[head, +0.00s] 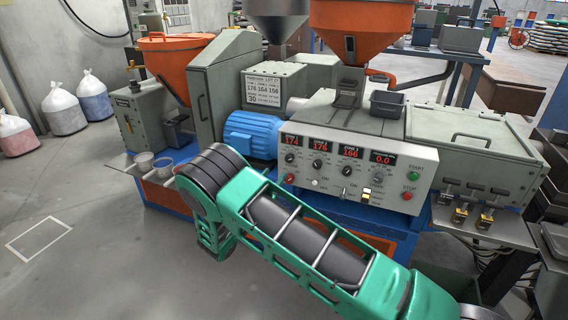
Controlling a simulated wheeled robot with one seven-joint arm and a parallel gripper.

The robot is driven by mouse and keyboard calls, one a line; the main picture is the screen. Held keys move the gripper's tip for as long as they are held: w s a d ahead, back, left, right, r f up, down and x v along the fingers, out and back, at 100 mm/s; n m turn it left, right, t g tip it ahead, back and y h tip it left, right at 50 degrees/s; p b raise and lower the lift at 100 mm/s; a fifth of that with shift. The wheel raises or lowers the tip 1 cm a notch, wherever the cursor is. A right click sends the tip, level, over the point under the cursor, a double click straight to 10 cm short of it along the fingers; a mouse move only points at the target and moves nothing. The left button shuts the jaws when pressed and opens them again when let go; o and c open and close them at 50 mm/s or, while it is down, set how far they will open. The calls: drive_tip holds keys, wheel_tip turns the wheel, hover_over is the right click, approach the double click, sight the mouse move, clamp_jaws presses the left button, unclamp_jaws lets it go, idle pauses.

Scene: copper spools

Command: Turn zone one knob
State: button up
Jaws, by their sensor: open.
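The grey control panel (330,178) faces me on the machine, with a row of red digital displays along its top. The leftmost display (291,141) reads about 174, though the last digit is unclear; the others appear to read 176, 166 and 0.0. A row of small dark knobs sits under the displays. The leftmost knob (290,160) is under the first display; its label and pointer are too small to read. My green arm crosses in front of the machine, its elbow end left of the panel. My gripper does not show.
A green start button (414,176) and red stop button (407,195) sit at the panel's right. A blue motor (252,134) stands left of the panel. Orange hoppers (360,28) rise above.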

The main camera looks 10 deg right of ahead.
sight(287, 160)
drive_tip(key=x, duration=1.1)
drive_tip(key=shift+s+d, duration=0.35)
drive_tip(key=shift+d, duration=0.05)
drive_tip(key=c, duration=1.1)
drive_tip(key=shift+o, duration=0.2)
drive_tip(key=shift+a, duration=0.3)
drive_tip(key=shift+d, duration=0.1)
